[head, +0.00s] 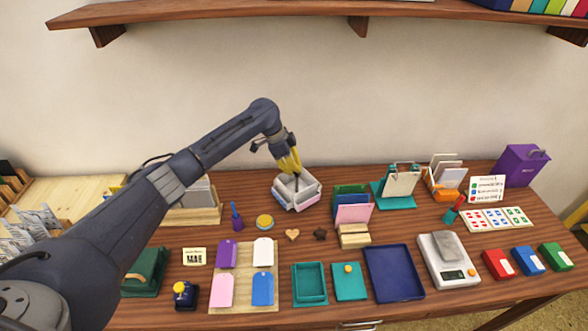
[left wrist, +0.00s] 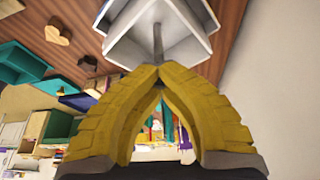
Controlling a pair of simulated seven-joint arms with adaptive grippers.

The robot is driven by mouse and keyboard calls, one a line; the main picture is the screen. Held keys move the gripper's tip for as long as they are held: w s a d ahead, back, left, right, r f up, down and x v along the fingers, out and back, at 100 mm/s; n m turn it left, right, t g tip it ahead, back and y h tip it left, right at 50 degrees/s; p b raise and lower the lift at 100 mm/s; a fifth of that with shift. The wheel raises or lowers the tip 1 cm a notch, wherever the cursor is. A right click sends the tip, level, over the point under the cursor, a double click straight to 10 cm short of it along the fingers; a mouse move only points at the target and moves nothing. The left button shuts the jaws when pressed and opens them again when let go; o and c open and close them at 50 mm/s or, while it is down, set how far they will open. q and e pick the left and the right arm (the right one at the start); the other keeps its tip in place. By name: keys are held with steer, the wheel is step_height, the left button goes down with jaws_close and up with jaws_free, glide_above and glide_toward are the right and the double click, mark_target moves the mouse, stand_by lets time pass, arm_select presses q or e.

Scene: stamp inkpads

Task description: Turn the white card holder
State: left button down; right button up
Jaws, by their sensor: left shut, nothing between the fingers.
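The white card holder (head: 297,190) stands on the wooden desk near its back middle. It has several open compartments around a thin grey central post, with pale blue and pink on its outer sides. My left gripper (head: 294,173), with yellow fingers, reaches down over its top. In the left wrist view the white card holder (left wrist: 185,45) fills the top, and the fingertips of my left gripper (left wrist: 158,68) meet right at the near end of the post. The gripper is shut with nothing held. I cannot tell whether the fingertips touch the post. My right gripper is not in view.
A green and pink card rack (head: 353,213) stands close to the right. A wooden heart (head: 292,235) and a dark star (head: 320,235) lie in front. A blue tray (head: 393,273) and a scale (head: 447,262) are nearer the front edge. A shelf (head: 250,14) hangs above.

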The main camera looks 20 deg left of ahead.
arm_select(q)
steer(key=shift+d+r, duration=0.1)
steer(key=shift+d, duration=0.45)
steer(key=c, duration=1.6)
jaws_free()
steer(key=shift+d, duration=0.1)
steer(key=o, duration=0.5)
steer(key=shift+c, duration=0.2)
steer(key=shift+o, duration=0.2)
steer(key=shift+a, duration=0.3)
steer(key=v, duration=1.1)
steer(key=shift+a+r, duration=0.25)
steer(key=shift+r, duration=0.1)
steer(key=shift+a, duration=0.1)
